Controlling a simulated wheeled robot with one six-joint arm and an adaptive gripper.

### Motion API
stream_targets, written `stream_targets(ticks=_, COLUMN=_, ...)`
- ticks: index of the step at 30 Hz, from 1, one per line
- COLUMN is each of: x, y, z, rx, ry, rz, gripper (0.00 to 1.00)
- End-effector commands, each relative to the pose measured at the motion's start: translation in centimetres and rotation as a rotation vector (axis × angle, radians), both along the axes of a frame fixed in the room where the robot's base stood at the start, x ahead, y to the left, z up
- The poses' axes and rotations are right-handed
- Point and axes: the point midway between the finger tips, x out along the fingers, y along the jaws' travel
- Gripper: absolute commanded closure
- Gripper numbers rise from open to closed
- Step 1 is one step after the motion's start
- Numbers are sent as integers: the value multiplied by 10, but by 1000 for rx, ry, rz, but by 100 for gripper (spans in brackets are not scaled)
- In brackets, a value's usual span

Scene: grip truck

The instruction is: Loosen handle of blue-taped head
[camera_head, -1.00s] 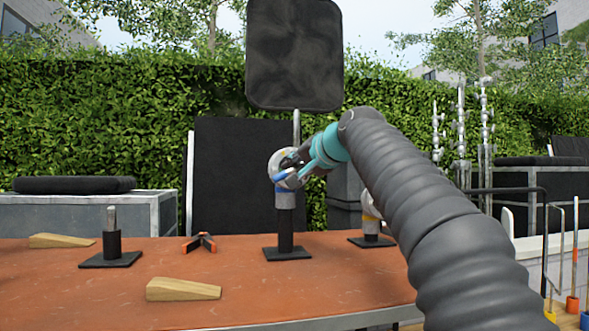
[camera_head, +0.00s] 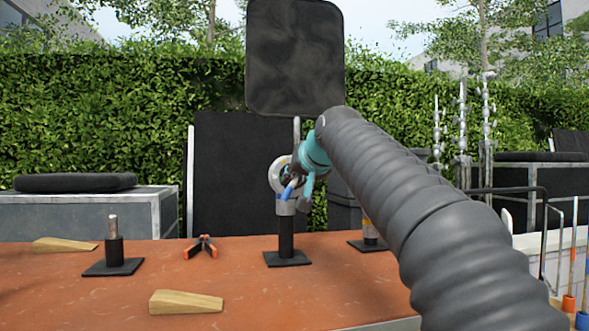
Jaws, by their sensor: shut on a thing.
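The blue-taped head (camera_head: 278,174) is a round silver grip head on top of a short black stand (camera_head: 286,241) on the table. A thin rod rises from it to a black square flag (camera_head: 295,55). Its blue handle (camera_head: 288,190) now slants steeply, low end to the left. My gripper (camera_head: 295,183) is at the right front of the head, shut on the handle; its fingers partly hide the head. A second head with a yellow mark (camera_head: 369,232) stands behind to the right, mostly hidden by my arm.
The rust-red table (camera_head: 110,290) carries wooden wedges (camera_head: 186,302), an orange-tipped clamp (camera_head: 201,246) and an empty stand (camera_head: 113,250) on the left. Metal stands (camera_head: 461,130) are at the back right. The table front is mostly clear.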

Motion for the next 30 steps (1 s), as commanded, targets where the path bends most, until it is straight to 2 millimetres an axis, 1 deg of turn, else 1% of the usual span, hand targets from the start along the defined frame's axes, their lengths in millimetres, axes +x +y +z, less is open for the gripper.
stream_targets(ticks=1, x=-2, y=1, z=6, rx=-42, ry=-18, rz=1, gripper=100)
stream_targets(ticks=30, x=-2, y=4, z=2, rx=-925, ry=-277, rz=3, gripper=100)
